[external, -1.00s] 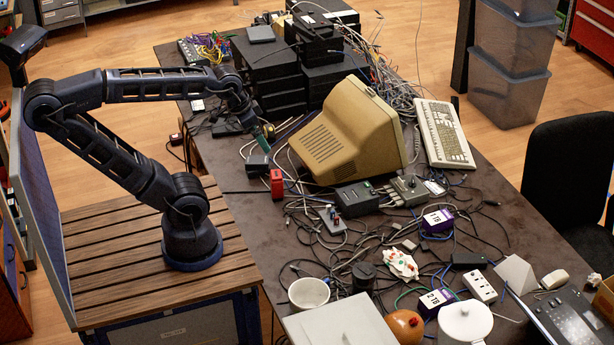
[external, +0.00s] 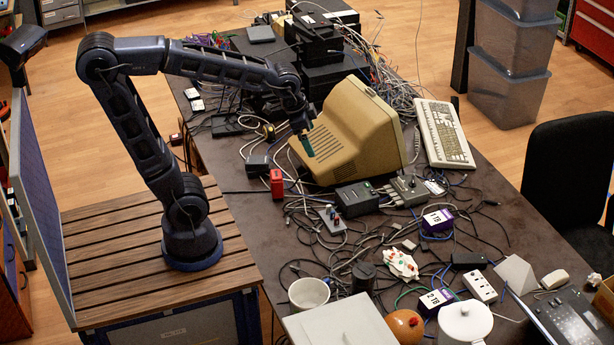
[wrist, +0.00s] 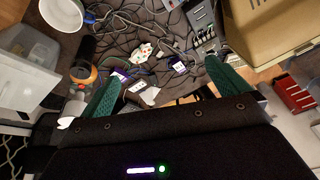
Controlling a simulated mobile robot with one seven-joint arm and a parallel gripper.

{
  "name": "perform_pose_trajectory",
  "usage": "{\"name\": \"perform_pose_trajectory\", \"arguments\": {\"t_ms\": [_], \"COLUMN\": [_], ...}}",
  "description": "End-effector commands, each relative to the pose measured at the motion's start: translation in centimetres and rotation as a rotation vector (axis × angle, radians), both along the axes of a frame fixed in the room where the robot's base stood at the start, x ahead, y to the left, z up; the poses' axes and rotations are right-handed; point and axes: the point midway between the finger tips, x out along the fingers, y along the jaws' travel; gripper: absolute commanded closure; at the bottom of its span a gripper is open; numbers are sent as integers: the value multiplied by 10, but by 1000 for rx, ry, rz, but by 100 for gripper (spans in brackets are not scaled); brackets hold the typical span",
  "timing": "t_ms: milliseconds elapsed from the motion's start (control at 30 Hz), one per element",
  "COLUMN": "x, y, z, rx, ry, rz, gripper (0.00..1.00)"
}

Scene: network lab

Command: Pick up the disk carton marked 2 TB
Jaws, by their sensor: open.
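The disk carton marked 2 TB (external: 436,300) is purple with a white label. It lies at the near end of the cluttered table, between an orange-brown gourd-shaped thing and a white lidded pot. A similar carton marked 1 TB (external: 438,221) lies farther back. My gripper (external: 307,146) is open and empty, high in front of the beige monitor, well back and left of both cartons. In the wrist view, my green fingers (wrist: 163,70) are spread; the 2 TB carton (wrist: 121,74) shows near the left fingertip, partly hidden, and the 1 TB carton (wrist: 180,67) shows between them.
The beige monitor (external: 352,130) stands beside my gripper. Loose cables, a red box (external: 276,183), a dark switch box (external: 356,199), a white cup (external: 309,292), the gourd-shaped thing (external: 405,326), the white pot (external: 465,322) and a power strip (external: 479,286) crowd the table.

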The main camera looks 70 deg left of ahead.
Motion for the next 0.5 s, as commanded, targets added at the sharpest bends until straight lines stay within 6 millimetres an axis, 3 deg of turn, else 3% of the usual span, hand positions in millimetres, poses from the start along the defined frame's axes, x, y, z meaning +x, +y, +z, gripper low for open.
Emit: {"name": "perform_pose_trajectory", "arguments": {"t_ms": [100,500], "x": [30,118], "y": [-19,-89], "z": [-9,-55], "rx": [17,44], "ry": [16,52], "rz": [-83,-361], "gripper": [0,0]}}
